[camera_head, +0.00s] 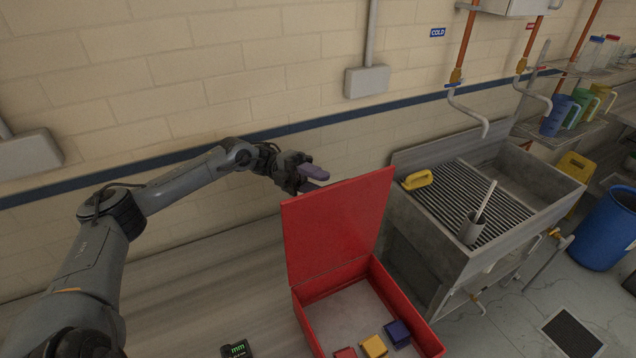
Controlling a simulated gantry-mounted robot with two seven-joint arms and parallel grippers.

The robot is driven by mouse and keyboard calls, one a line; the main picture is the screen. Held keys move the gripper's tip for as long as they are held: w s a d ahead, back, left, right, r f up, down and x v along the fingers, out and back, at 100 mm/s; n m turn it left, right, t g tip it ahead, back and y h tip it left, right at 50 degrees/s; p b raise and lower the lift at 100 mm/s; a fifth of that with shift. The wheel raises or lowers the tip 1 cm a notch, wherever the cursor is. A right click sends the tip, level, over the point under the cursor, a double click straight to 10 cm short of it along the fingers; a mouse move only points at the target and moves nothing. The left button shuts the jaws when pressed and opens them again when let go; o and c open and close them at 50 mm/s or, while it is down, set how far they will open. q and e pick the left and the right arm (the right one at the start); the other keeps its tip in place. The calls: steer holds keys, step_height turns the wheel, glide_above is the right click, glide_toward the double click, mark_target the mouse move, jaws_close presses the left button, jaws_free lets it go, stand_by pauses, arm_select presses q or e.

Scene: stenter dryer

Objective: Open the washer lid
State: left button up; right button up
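A red box (420,328) stands at the lower middle, partly cut off by the bottom edge. Its red lid (338,228) stands raised, close to upright, along the box's back left side. Nothing else in view looks like a washer with a lid. My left gripper (312,179) is just behind and above the lid's top left corner. Its two purplish fingers point right and look a little apart, with nothing between them. I cannot tell whether it touches the lid. My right gripper is out of view.
Red, yellow (374,346) and blue (397,332) blocks lie in the box. A small black device (236,349) is left of it. A metal sink (505,255) with a yellow brush stands right. The brick wall (240,90) is close behind my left arm.

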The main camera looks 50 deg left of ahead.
arm_select(q)
steer(key=b+v, duration=0.4)
steer(key=v, duration=0.6)
steer(key=shift+a, duration=0.35)
steer(key=shift+s, duration=0.15)
